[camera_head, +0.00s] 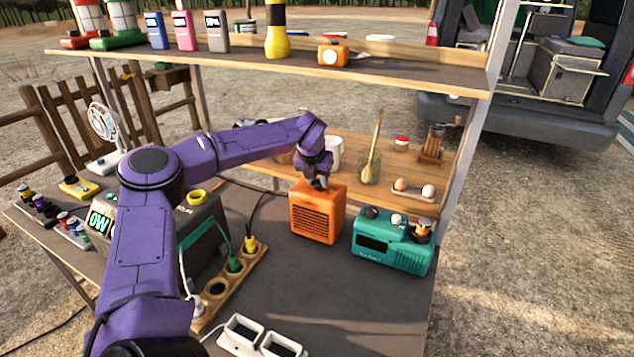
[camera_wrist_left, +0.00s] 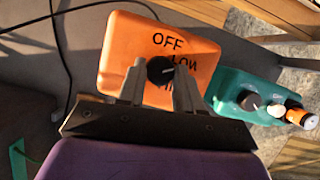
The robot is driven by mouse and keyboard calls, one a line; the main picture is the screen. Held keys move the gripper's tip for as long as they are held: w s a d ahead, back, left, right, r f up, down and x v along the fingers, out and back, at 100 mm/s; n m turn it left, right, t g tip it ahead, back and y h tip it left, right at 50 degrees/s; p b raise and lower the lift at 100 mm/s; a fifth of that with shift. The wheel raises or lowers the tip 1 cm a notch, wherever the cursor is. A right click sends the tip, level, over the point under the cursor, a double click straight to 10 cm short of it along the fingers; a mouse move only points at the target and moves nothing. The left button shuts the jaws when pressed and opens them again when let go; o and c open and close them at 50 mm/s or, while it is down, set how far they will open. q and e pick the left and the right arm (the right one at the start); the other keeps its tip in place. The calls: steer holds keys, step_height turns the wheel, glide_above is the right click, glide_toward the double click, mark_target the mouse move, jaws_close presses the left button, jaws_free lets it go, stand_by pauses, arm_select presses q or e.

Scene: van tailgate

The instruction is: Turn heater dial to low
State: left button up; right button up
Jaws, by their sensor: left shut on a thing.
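The orange heater (camera_head: 317,213) stands on the table with its slatted grille facing me. In the left wrist view its top (camera_wrist_left: 118,45) reads OFF, with LOW below it and a third, partly hidden word under that. My left gripper (camera_head: 319,184) reaches down onto the heater top. In the left wrist view its two fingers (camera_wrist_left: 160,82) are shut on the dial, one on each side. A small pale mark on the dial seems to face LOW, but it is hard to read. My right gripper is out of view.
A teal radio (camera_head: 392,243) stands just right of the heater. A wooden power strip (camera_head: 232,283) with plugs lies to the left. Behind are a glass jar (camera_head: 369,168) and an egg holder (camera_head: 412,190). A loaded shelf (camera_head: 400,80) spans above. The front table is mostly clear.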

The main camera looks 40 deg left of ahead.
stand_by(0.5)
arm_select(q)
steer(key=o, duration=1)
steer(key=shift+o, duration=0.2)
steer(key=b+v, duration=0.1)
steer(key=v, duration=0.9)
steer(key=shift+r+b, duration=0.2)
steer(key=shift+b, duration=0.1)
